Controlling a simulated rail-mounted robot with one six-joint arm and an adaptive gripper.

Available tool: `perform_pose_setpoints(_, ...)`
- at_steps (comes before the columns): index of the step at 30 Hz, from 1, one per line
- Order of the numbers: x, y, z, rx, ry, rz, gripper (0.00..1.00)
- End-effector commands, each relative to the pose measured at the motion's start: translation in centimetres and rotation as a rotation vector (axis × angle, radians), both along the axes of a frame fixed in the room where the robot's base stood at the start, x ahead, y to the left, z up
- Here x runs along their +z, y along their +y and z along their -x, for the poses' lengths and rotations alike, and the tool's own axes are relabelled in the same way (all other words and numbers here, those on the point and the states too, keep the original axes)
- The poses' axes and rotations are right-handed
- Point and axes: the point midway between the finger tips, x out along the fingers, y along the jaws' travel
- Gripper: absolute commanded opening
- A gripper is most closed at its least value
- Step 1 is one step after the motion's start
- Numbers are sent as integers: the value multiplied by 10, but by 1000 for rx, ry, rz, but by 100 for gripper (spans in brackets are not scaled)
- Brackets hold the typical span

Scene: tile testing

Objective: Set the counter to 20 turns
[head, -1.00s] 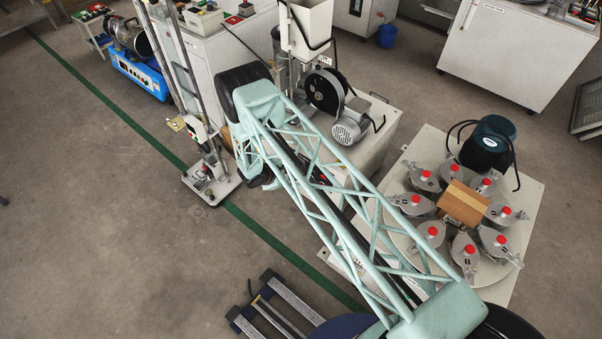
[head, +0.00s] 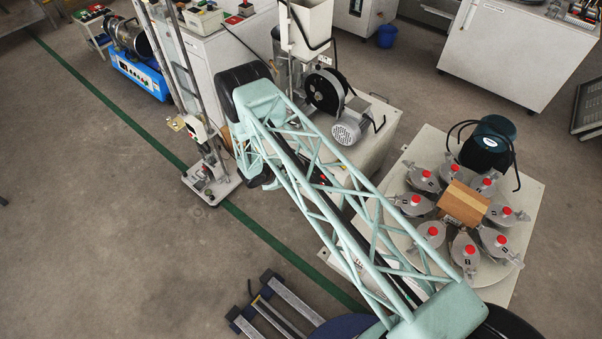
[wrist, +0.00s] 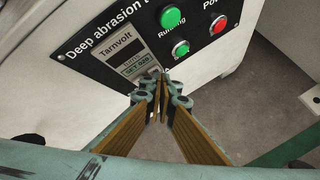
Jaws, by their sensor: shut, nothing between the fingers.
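The counter (wrist: 122,52) is a grey unit marked "Tarnvolt" on a black panel headed "Deep abrasion t…", in the wrist view. Its small display (wrist: 137,69) appears to read "SET 020", in small blurred text. My gripper (wrist: 160,76) is shut and empty, its fingertips together at the lower right edge of the counter. The fingers hide part of the panel there, and I cannot tell whether they touch it. In the head view my own arm covers the gripper and most of the panel side of the abrasion machine (head: 366,156).
Right of the counter are a green button (wrist: 180,48), a green lamp (wrist: 171,17) marked "Running" and a red button (wrist: 218,25). A turntable with several lidded jars (head: 432,234) stands right of the machine. The floor (head: 110,230) at left is clear.

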Motion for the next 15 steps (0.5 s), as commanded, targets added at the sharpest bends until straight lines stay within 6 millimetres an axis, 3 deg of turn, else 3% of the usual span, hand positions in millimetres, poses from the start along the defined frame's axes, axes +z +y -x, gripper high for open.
perform_pose_setpoints(15,0,8,10,0,0,0,0)
